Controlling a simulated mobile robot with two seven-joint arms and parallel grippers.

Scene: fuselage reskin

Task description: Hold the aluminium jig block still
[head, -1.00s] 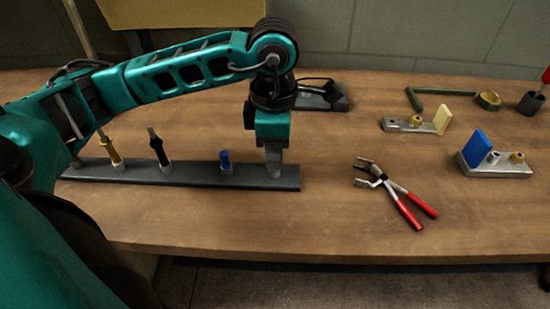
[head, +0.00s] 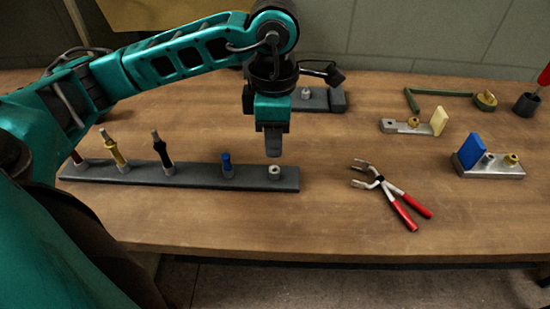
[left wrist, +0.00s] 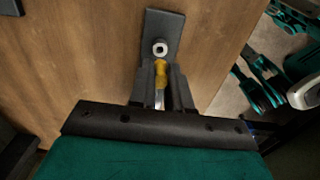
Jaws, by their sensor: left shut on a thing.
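Two silvery metal blocks lie at the right of the bench in the head view. One block (head: 497,173) carries a blue plate and two round fittings. I cannot tell which is the aluminium jig block. My left gripper (head: 273,150) is far left of both, above the right end of a dark rack (head: 205,175). The left wrist view shows this gripper (left wrist: 161,72) shut on a yellow-tipped metal piece (left wrist: 161,70). The fingers hide part of it. My right gripper is not seen.
Several tools stand in the rack; its right-end socket (head: 274,172) is empty. Red-handled pliers (head: 393,193) lie mid-bench. Behind are a dark fixture (head: 325,98), a green angled tool (head: 440,93) and a dark cup (head: 528,104). The front of the bench is clear.

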